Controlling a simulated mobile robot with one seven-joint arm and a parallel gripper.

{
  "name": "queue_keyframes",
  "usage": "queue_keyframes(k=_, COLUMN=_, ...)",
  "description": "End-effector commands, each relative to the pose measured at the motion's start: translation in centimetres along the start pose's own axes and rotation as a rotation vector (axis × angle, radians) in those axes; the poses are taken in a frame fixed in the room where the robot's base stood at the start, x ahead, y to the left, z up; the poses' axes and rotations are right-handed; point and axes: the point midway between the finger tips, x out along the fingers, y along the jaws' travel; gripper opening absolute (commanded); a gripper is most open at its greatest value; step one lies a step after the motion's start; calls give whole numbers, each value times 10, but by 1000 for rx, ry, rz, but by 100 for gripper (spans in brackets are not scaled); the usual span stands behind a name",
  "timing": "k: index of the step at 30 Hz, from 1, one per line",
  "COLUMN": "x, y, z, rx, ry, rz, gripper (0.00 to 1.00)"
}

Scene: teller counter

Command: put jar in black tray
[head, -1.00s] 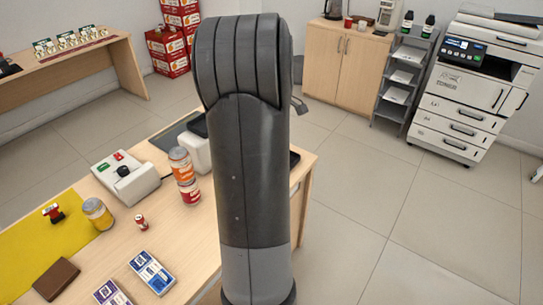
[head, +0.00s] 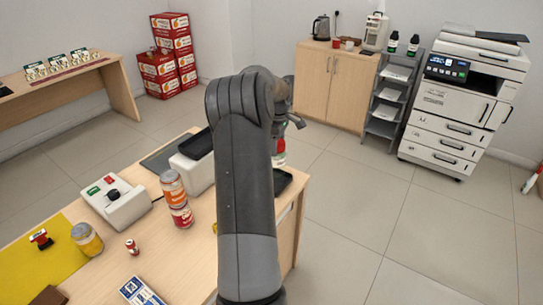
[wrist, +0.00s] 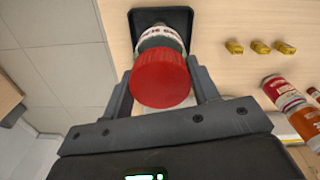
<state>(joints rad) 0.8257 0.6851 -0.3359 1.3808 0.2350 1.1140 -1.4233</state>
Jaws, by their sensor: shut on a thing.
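The jar (wrist: 161,78) has a red lid and a pale printed label. In the wrist view my gripper (wrist: 160,92) is shut on it, a finger on each side. The black tray (wrist: 182,19) lies on the counter beyond the jar, which covers part of it. In the head view a bit of the jar (head: 279,157) shows at the right of my arm, above the tray (head: 284,178) near the counter's right end. I cannot tell whether the jar touches the tray.
Several small yellow pieces (wrist: 259,47) lie right of the tray in the wrist view. The counter's edge is close to the tray; open floor (head: 380,215) lies beyond.

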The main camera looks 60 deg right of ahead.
Motion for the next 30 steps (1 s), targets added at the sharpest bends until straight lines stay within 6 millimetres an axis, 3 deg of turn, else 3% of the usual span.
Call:
queue_keyframes(k=6, x=13, y=4, z=-21, rx=0, ry=-1, rz=1, gripper=9)
queue_keyframes(k=16, x=51, y=3, z=-22, rx=1, ry=-1, rz=-1, gripper=9)
queue_keyframes(k=27, x=56, y=4, z=-22, rx=1, ry=0, rz=1, gripper=9)
queue_keyframes(k=28, x=56, y=3, z=-22, rx=1, ry=0, rz=1, gripper=55)
queue_keyframes(k=30, x=56, y=3, z=-22, rx=1, ry=0, rz=1, gripper=61)
